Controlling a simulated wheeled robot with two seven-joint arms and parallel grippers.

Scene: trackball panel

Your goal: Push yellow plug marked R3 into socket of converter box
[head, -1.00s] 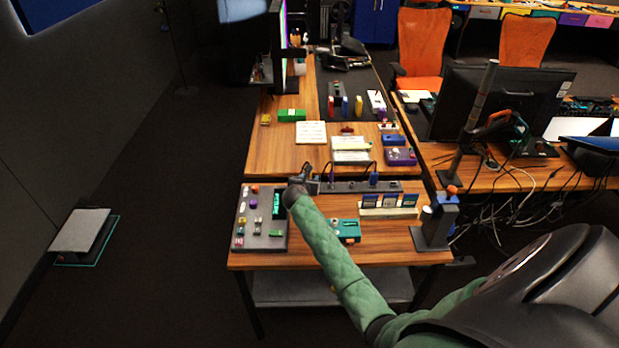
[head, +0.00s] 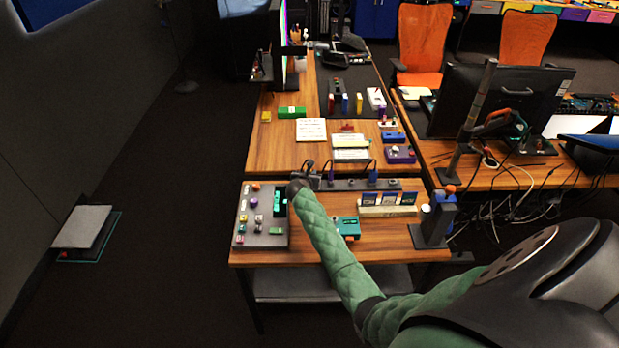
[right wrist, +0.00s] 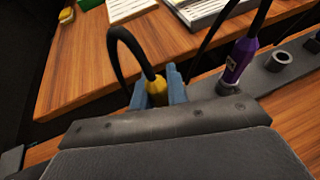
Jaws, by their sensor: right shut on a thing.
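In the right wrist view, the yellow plug (right wrist: 157,86) with a black cable sits between the blue-grey fingers of my right gripper (right wrist: 160,95), which is shut on it. Its R3 mark and lower end are hidden. In the head view, my right gripper (head: 311,181) is at the left end of a dark socket strip (head: 350,184) and hides the plug. I cannot tell whether the plug is still seated there. A teal box (head: 348,227) stands in front of the strip; I cannot tell whether it is the converter box. My left gripper is not in view.
A purple plug (right wrist: 238,62) stands upright in the strip, beside an empty round socket (right wrist: 278,61). A blue plug (head: 373,178) stands further right. A grey button panel (head: 262,218) lies left of my arm, and a card holder (head: 388,205) lies right.

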